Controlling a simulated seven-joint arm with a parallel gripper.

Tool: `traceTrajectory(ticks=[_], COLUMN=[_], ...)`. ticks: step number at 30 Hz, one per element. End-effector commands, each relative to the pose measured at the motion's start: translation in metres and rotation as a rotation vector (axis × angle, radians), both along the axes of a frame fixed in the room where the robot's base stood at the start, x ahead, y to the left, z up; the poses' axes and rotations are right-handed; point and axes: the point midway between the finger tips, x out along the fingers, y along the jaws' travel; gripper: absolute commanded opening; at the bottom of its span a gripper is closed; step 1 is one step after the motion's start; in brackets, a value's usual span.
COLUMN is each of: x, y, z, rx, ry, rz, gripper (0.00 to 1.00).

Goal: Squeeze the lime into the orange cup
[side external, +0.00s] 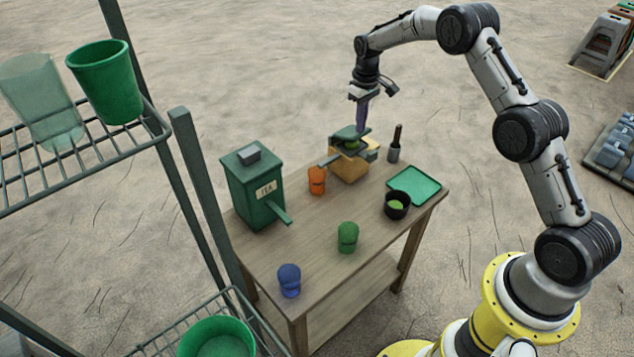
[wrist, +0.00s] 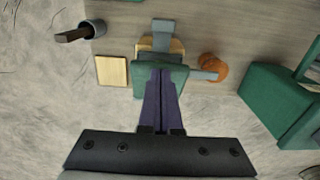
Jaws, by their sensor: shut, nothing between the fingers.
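A juicer with a wooden body (side external: 349,168) and a hinged green top plate (side external: 348,132) stands at the table's back edge. A green lime (side external: 352,144) shows between its plates, under the raised top. The orange cup (side external: 317,181) stands upright just left of the juicer, by its spout. In the wrist view, the orange cup (wrist: 213,68) is right of the green plate (wrist: 174,80); the lime is hidden there. My gripper (side external: 360,128) points down with its purple fingers together, empty, at the top plate. I cannot tell whether they touch it.
A green tea box (side external: 253,190) stands left. A black bowl (side external: 397,208) with green content, a green tray (side external: 415,185) and a grey holder with a dark handle (side external: 394,153) are right. The blue cup (side external: 289,280) and green cup (side external: 348,238) stand in front, with bare tabletop between.

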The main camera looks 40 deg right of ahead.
Motion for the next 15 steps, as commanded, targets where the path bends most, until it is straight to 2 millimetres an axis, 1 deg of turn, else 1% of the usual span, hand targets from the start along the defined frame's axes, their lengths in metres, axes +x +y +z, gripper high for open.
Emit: traceTrajectory(ticks=[7, 15], x=[-0.0003, -0.0002], y=[0.0001, 0.0], z=[-0.006, -0.0067], rx=[0.0, 0.0], ry=[0.001, 0.001], rz=[0.0, 0.0], gripper=[0.0, 0.0])
